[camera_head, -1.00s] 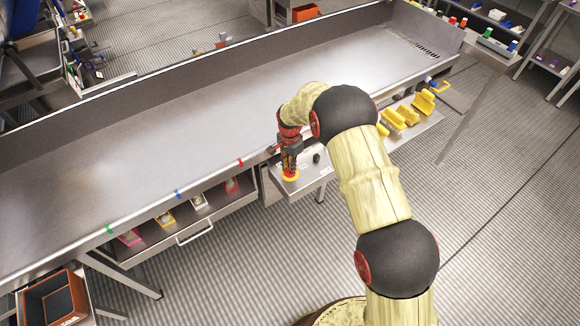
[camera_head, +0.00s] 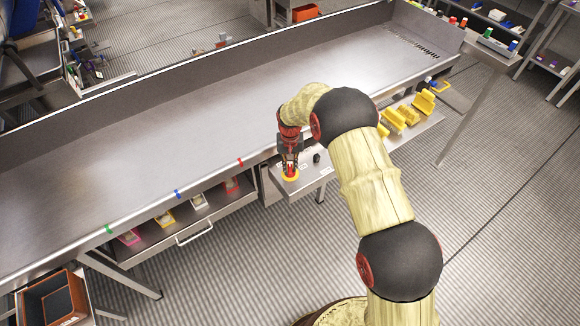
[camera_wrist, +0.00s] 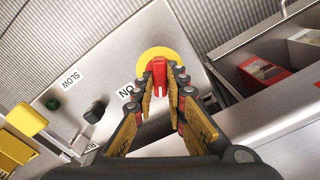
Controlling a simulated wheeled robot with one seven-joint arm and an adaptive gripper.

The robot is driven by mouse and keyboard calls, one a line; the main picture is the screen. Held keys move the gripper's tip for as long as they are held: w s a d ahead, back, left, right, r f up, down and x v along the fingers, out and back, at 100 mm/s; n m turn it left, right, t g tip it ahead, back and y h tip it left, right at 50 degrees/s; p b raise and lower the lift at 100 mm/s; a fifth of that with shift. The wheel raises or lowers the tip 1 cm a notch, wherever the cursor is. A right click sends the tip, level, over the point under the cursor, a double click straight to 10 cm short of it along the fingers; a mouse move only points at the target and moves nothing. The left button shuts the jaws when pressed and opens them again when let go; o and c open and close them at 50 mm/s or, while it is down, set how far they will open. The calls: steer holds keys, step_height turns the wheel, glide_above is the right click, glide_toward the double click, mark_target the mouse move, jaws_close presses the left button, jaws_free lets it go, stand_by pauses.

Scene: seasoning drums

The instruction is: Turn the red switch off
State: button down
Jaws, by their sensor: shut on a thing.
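The red switch (camera_wrist: 172,76) sits on a round yellow plate (camera_wrist: 150,57) on a grey metal control panel (camera_wrist: 85,55). In the wrist view my gripper (camera_wrist: 168,80) has its two fingers on either side of the switch, shut on it. In the head view my gripper (camera_head: 290,168) points down at the panel, over the yellow ring (camera_head: 290,178). The label beside the plate is partly readable as "ON"; the fingers hide part of the switch.
Yellow blocks (camera_head: 398,118) lie right of the panel. An open drawer with packets (camera_wrist: 265,65) is at the right in the wrist view. The long steel table (camera_head: 200,130) is mostly bare.

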mark_target(290, 168)
steer(key=n, duration=0.6)
stand_by(0.6)
steer(key=c, duration=1.8)
jaws_free()
steer(key=shift+c, duration=0.2)
steer(key=shift+o, duration=0.2)
steer(key=shift+r, duration=0.1)
step_height(290, 168, up, 12)
